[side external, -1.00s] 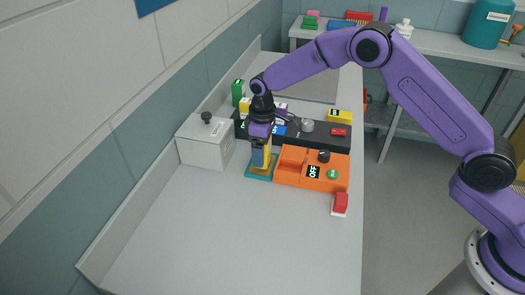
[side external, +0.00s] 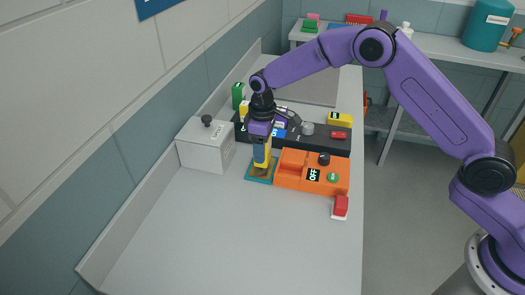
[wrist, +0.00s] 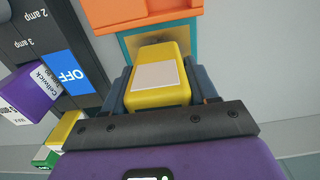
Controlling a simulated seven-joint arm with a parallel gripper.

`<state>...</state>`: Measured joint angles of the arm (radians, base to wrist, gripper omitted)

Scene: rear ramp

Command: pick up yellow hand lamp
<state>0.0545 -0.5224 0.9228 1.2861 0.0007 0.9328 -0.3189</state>
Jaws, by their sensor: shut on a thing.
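The yellow hand lamp (side external: 264,164) is a boxy yellow body, held upright between the blue fingers of my gripper (side external: 261,154). It seems to be just above the teal-edged mat with a brown middle (side external: 262,179). In the wrist view the lamp (wrist: 158,75) shows a pale blank panel, with a finger of my gripper (wrist: 164,90) on each side. Its lower end is hidden there.
An orange unit (side external: 290,170) with an OFF label stands close right of the mat. A grey box (side external: 203,150) is on the left, and a dark panel with switches (side external: 318,140) lies behind. The front bench is clear except for a red-and-white block (side external: 340,206).

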